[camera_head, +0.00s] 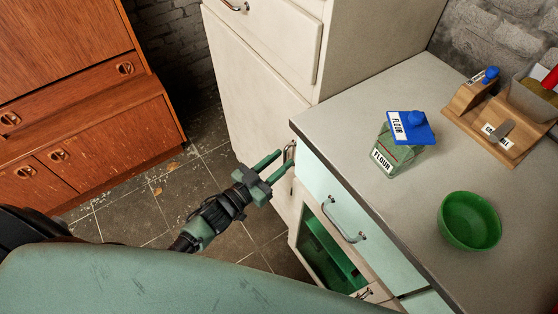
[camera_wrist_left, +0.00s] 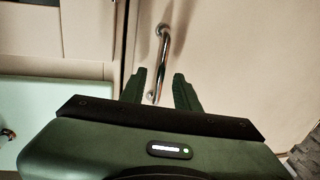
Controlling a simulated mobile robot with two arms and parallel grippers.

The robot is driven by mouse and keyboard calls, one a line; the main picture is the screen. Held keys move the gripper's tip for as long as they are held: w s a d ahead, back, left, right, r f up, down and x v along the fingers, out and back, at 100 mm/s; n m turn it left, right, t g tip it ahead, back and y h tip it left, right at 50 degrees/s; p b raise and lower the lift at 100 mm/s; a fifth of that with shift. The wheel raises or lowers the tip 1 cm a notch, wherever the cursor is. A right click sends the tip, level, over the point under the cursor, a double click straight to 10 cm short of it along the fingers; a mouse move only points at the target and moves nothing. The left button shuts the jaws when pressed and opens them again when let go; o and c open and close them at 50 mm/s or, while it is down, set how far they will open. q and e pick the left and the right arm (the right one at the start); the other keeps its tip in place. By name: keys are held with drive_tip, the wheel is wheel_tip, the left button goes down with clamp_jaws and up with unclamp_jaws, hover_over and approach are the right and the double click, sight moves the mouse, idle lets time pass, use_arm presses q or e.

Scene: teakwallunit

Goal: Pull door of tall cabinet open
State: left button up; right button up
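The tall cream cabinet (camera_head: 240,90) stands beyond my left gripper, and its large door looks closed. A chrome bar handle (camera_head: 290,150) shows at the fingertips, partly hidden by them. My left gripper (camera_head: 284,159) is open, with its fingers pointing at this handle. In the left wrist view the handle (camera_wrist_left: 164,50) stands upright on the cream door (camera_wrist_left: 220,60). Its lower end shows between the two open fingers of the gripper (camera_wrist_left: 159,73), with gaps at both sides. I cannot tell whether the fingers touch it. My right gripper is not in view.
A grey counter (camera_head: 390,190) stands close to the right of the gripper, with a flour jar (camera_head: 398,155), a green bowl (camera_head: 469,221) and a wooden caddy (camera_head: 490,130). Below is an open green compartment (camera_head: 325,255).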

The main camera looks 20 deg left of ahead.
use_arm(q)
clamp_jaws()
idle(1.4)
